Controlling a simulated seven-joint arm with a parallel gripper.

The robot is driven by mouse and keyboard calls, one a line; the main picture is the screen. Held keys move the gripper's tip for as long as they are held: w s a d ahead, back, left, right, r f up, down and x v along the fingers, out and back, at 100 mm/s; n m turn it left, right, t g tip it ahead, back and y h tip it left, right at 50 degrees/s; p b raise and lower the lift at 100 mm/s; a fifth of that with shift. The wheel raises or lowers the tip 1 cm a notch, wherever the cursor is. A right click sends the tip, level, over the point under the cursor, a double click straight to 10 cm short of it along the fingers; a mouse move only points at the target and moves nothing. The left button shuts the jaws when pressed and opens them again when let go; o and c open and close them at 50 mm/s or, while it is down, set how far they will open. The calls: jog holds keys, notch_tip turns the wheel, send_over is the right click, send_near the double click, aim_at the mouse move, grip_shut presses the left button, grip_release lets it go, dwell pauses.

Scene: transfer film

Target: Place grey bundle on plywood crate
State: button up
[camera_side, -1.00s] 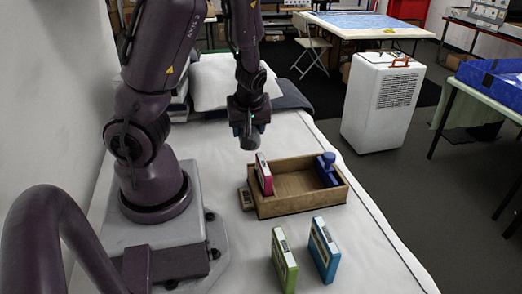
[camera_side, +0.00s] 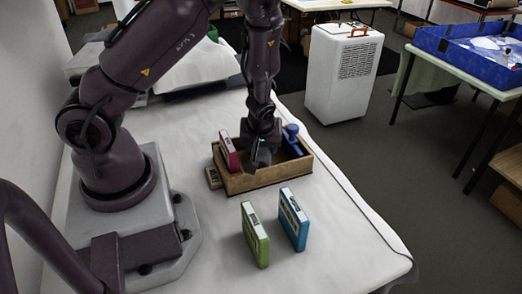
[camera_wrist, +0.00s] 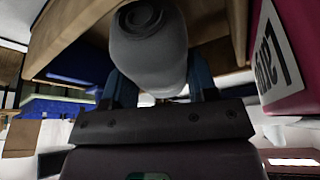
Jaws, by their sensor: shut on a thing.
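The plywood crate (camera_side: 275,178) is an open, shallow box on the white-covered table. My gripper (camera_side: 262,150) is low over its middle, pointing down. It is shut on the grey bundle (camera_wrist: 148,55), a smooth rounded roll held between the blue fingers in the wrist view. In the side view the bundle (camera_side: 262,159) shows as a small dark grey shape under the fingers, inside the crate's outline. I cannot tell whether it touches the crate floor.
A pink box (camera_side: 229,154) stands at the crate's left end, and a blue object (camera_side: 293,138) is at its right end. A green box (camera_side: 255,235) and a blue box (camera_side: 293,219) stand in front.

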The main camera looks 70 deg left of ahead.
jog(key=shift+f, duration=0.9)
jog(key=shift+f, duration=0.1)
jog(key=o, duration=0.9)
jog(key=shift+o, duration=0.2)
